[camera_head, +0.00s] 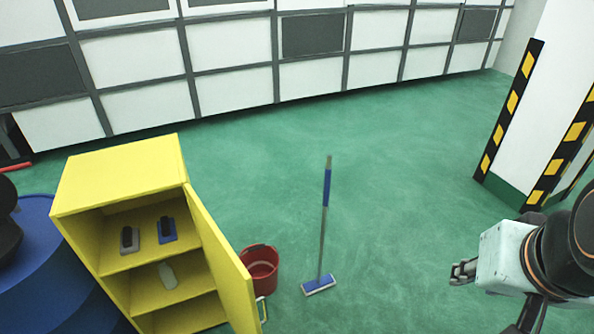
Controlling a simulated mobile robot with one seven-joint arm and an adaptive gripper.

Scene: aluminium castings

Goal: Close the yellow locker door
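The yellow locker (122,172) stands at the lower left, with its front open to view. Its yellow door (222,262) is hinged on the right side of the opening and stands open, swung out towards the camera. A pale handle (262,309) shows at the door's free edge, low down. My gripper (454,274) is at the right, well apart from the door, with floor between them. Its small dark fingers appear spread, with nothing between them.
Shelves inside hold a grey brush (129,240), a blue brush (167,230) and a pale bottle (168,275). A red bucket (261,268) stands just behind the door. A blue mop (322,240) stands right of it. A striped pillar (525,110) is at right.

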